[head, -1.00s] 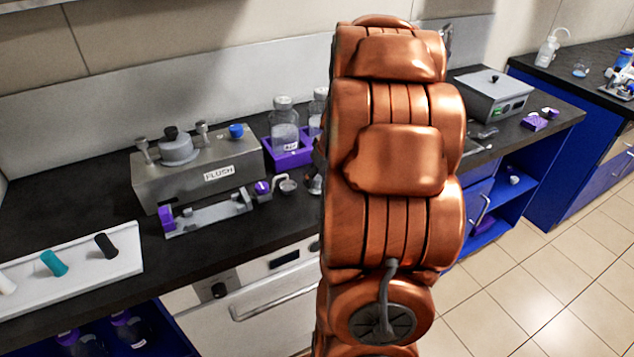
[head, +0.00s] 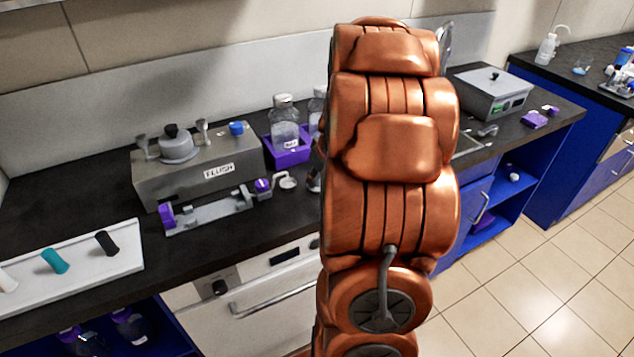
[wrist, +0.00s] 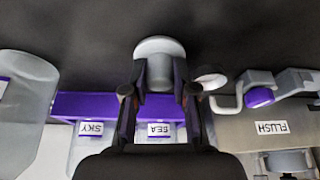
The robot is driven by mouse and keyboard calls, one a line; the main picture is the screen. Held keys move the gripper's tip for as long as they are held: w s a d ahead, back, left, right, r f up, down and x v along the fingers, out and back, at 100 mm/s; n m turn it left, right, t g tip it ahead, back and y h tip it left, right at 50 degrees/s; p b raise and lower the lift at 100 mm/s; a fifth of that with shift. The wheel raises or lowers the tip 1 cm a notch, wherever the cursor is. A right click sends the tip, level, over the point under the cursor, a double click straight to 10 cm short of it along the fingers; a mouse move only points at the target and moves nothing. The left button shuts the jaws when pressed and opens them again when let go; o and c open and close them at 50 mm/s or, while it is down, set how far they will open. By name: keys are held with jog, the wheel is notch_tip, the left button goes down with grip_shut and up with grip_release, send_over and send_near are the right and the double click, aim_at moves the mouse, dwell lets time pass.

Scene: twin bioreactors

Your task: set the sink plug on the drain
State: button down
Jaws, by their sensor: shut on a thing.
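My gripper (wrist: 159,78) shows in the wrist view with its two dark fingers closed on a pale grey rounded piece, which I take for the sink plug (wrist: 158,50). The plug sits between the fingertips, and its lower part is hidden by the gripper. In the head view my copper arm hides the gripper and the plug. A strip of the sink (head: 466,145) shows just right of my arm, with part of a curved metal tap (head: 446,40) above it. The drain is not visible in either view.
The FLUSH unit (head: 190,168), a purple rack (head: 288,156) with bottles and a white tray (head: 72,268) with coloured pieces stand left of my arm. The rack also shows in the wrist view (wrist: 112,104). A grey box (head: 490,92) stands beyond the sink.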

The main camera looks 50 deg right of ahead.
jog(key=shift+r+b, duration=0.5)
jog(key=shift+r, duration=1.05)
jog(key=shift+s+a+r, duration=0.1)
jog(key=shift+s+r, duration=0.05)
jog(key=shift+r, duration=0.05)
jog(key=s+a+r+b, duration=0.1)
jog(key=s+a+b, duration=0.1)
jog(key=s+a, duration=0.6)
jog(key=s, duration=0.4)
jog(key=shift+s+a+r+b, duration=0.25)
jog(key=shift+a+r+b, duration=0.05)
jog(key=shift+a+b, duration=0.1)
